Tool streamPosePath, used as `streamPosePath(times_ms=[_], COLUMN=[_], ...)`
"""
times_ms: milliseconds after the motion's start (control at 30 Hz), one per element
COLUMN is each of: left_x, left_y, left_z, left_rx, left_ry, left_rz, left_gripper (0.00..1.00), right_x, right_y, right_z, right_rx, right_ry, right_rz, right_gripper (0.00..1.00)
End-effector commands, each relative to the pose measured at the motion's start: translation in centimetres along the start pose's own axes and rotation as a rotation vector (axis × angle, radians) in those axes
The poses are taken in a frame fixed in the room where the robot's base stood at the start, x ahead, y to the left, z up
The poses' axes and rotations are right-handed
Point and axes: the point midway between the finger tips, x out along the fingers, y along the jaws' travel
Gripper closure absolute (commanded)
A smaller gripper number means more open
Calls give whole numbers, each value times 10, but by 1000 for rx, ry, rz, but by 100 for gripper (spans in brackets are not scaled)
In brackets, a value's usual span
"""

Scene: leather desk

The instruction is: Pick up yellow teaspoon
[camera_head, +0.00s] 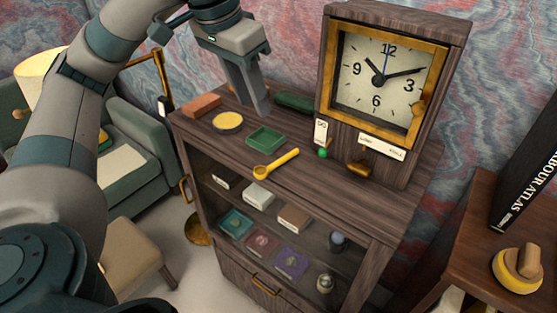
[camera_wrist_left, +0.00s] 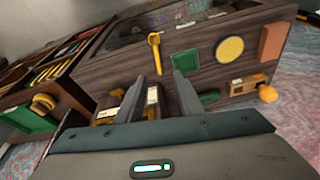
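The yellow teaspoon (camera_head: 277,164) lies on the top of the wooden cabinet (camera_head: 330,195), near its front edge, with its bowl to the left. It also shows in the left wrist view (camera_wrist_left: 157,55), beyond the fingertips. My left gripper (camera_head: 262,112) is above the back of the cabinet, behind and a little left of the spoon, apart from it. In the left wrist view its two fingers (camera_wrist_left: 158,88) stand apart with nothing between them. My right gripper is in neither view.
A green tray (camera_head: 266,139), a yellow disc (camera_head: 228,121), a reddish block (camera_head: 201,106) and a dark green object (camera_head: 294,102) lie around the gripper. A large clock (camera_head: 385,80) stands right of it. A small green ball (camera_head: 323,154) is right of the spoon.

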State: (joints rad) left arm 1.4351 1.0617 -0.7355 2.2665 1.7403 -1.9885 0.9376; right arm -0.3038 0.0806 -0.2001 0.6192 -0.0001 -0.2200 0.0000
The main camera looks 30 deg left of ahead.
Motion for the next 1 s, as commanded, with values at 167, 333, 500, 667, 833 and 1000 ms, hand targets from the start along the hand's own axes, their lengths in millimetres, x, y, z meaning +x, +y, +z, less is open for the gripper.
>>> streamPosePath(times_ms=[167, 333, 500, 667, 833, 1000], left_x=[1, 12, 35, 63, 93, 114], left_y=[0, 0, 0, 1, 1, 1], left_z=[0, 0, 0, 0, 0, 0], left_rx=[0, 0, 0, 0, 0, -1], left_ry=[1, -1, -2, -3, -3, 0], left_rz=[1, 2, 2, 3, 2, 2], left_gripper=[66, 66, 66, 66, 66, 66], right_x=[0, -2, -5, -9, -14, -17], right_y=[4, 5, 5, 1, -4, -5], right_z=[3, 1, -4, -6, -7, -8], right_rx=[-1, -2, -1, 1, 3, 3], right_ry=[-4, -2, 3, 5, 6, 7], right_rz=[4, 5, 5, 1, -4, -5], right_gripper=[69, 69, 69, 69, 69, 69])
